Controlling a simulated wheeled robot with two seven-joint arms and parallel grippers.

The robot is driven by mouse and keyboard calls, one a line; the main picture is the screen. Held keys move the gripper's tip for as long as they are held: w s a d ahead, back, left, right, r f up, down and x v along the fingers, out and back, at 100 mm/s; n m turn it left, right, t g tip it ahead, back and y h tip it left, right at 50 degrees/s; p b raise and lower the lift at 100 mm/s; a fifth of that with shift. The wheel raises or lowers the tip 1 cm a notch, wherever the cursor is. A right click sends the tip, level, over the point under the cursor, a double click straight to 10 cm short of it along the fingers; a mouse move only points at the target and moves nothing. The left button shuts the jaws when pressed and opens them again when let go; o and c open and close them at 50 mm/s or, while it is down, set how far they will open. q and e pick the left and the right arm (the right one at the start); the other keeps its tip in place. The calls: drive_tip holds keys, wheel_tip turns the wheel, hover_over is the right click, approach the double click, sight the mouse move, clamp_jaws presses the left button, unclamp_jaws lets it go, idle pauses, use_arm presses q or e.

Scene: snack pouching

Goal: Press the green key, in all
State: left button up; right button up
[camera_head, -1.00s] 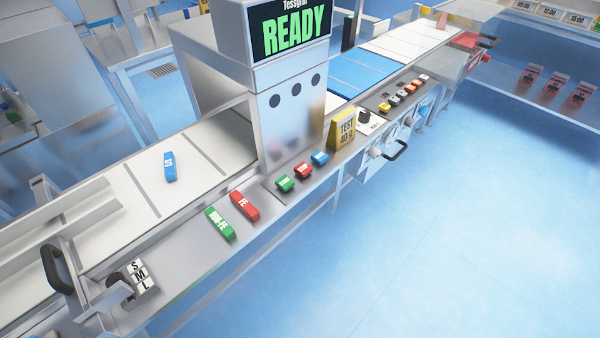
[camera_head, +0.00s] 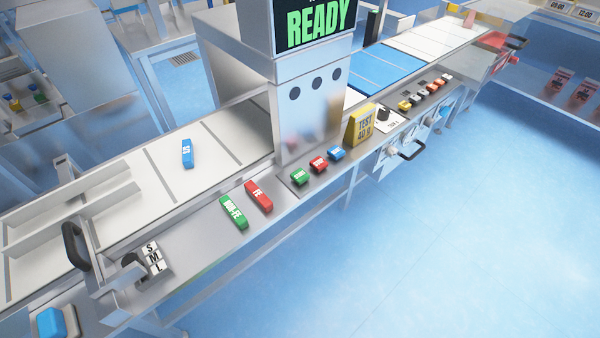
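The green key (camera_head: 299,177) is a small raised button on the steel ledge in front of the machine housing. It is leftmost in a row with a red key (camera_head: 319,164) and a blue key (camera_head: 336,153). The machine's screen (camera_head: 318,24) reads READY in green. A larger green block marked NON-FE (camera_head: 233,212) lies flat on the ledge to the left, with a red block marked FE (camera_head: 259,196) beside it. Neither of my grippers is in view, and nothing covers the keys.
A blue block marked S (camera_head: 187,153) lies on the white belt (camera_head: 137,198). A yellow TEST block (camera_head: 360,125) stands right of the keys. A black handle (camera_head: 78,245) and S/M/L tiles (camera_head: 152,257) are at the left end. Open blue floor (camera_head: 460,240) lies right.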

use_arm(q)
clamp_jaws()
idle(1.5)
